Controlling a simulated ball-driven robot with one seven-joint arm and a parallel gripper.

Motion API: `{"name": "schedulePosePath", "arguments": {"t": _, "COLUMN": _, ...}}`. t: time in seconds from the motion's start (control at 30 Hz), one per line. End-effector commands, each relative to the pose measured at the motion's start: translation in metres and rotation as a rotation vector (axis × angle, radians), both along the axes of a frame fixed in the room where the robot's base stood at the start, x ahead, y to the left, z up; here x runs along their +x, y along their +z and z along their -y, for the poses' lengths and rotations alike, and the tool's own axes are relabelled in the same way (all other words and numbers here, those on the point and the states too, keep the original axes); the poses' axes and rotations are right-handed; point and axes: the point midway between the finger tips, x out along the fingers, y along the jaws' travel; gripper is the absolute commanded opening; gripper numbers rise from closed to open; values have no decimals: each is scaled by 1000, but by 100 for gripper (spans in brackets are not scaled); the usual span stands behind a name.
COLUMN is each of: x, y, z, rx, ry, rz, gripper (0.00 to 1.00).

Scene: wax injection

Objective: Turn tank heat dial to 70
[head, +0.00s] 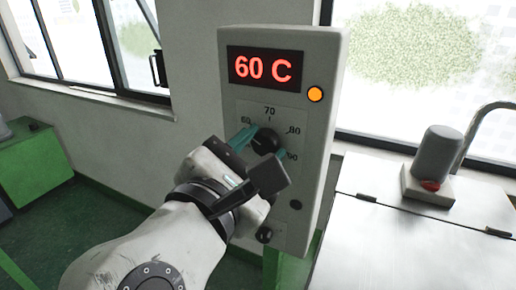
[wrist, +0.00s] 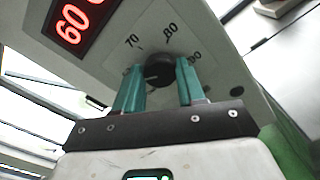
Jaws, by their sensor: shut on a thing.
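The tank heat dial (head: 265,141) is a black round knob on the front of a pale control box. Marks 60, 70, 80 and 90 are printed around it, with 70 at the top. The red display (head: 264,68) above reads 60 C. My gripper (head: 262,143) has its teal fingers on either side of the knob and is shut on it. In the wrist view the dial (wrist: 159,68) sits between the two finger ends, and the 60 mark is hidden behind the left finger.
An orange lamp (head: 316,94) glows right of the display. Smaller black knobs (head: 264,235) sit low on the box. A metal-topped bench (head: 400,240) with a grey cylinder (head: 440,153) stands to the right. A green cabinet (head: 32,172) stands at the left, with green floor between.

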Motion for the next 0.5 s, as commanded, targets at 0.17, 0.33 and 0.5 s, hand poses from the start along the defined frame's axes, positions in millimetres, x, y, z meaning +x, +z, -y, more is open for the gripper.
{"name": "schedulePosePath", "arguments": {"t": 0.17, "x": 0, "y": 0, "z": 0, "rx": 26, "ry": -1, "rz": 9, "gripper": 9}}
{"name": "schedulePosePath", "arguments": {"t": 0.33, "x": 0, "y": 0, "z": 0, "rx": 97, "ry": -1, "rz": 35, "gripper": 9}}
{"name": "schedulePosePath", "arguments": {"t": 0.5, "x": 0, "y": 0, "z": 1, "rx": 218, "ry": -2, "rz": 79, "gripper": 9}}
